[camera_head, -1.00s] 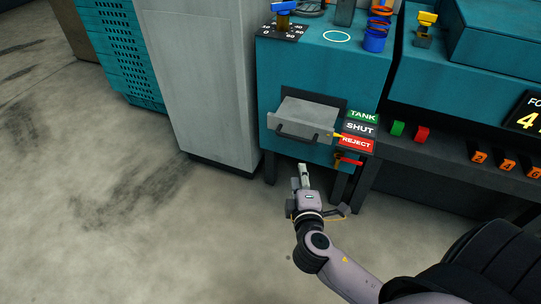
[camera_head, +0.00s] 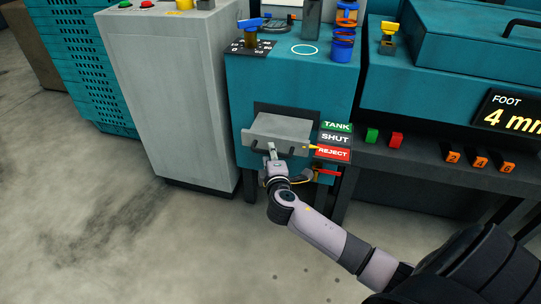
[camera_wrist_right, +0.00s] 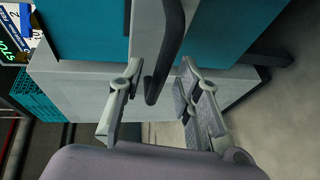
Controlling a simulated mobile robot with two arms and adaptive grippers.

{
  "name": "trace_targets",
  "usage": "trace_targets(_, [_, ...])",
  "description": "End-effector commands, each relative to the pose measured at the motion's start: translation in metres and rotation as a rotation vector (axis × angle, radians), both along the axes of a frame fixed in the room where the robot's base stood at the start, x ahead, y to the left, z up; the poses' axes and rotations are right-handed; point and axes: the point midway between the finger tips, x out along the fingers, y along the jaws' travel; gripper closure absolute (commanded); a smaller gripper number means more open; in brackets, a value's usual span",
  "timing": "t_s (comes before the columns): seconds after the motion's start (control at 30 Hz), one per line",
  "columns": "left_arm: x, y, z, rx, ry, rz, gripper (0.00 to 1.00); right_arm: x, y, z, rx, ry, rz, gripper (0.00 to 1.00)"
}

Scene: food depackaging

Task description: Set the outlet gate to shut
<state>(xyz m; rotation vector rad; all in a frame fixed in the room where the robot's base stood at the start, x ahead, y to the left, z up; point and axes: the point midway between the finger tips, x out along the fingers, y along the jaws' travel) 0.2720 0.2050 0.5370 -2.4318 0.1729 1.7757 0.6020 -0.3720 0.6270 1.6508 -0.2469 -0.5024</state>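The outlet gate (camera_head: 277,132) is a grey plate on the front of the teal machine, with a black bar handle (camera_wrist_right: 170,45). A yellow pointer (camera_head: 311,147) on its right side lies by the upper edge of the red REJECT label (camera_head: 333,154), below the SHUT label (camera_head: 335,138). My right gripper (camera_head: 271,147) is at the gate's front edge, over the handle's left part. In the right wrist view my right gripper (camera_wrist_right: 160,68) is open, with the handle between its fingers and gaps beside it. My left gripper is out of view.
A grey cabinet (camera_head: 165,90) stands close on the left. A red lever (camera_head: 327,172) sits below the labels. A dark shelf with green (camera_head: 372,135) and red (camera_head: 396,138) buttons is on the right. The floor in front is free.

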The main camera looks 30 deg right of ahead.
Motion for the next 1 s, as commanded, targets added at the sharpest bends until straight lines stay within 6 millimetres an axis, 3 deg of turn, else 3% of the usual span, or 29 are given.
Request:
trace_targets(0.13, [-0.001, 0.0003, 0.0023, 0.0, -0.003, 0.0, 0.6, 0.01, -0.0047, -0.0016, -0.001, -0.002, 0.001, 0.69])
trace_targets(0.43, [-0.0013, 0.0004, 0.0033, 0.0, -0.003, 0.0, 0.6, 0.0117, -0.0058, -0.0022, 0.0, 0.0, 0.001, 0.69])
trace_targets(0.9, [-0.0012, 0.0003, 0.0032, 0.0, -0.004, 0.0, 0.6, 0.0114, -0.0056, -0.0021, 0.0, 0.0, 0.001, 0.99])
trace_targets(1.0, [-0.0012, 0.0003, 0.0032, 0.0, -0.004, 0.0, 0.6, 0.0114, -0.0056, -0.0021, 0.0, 0.0, 0.001, 1.0])
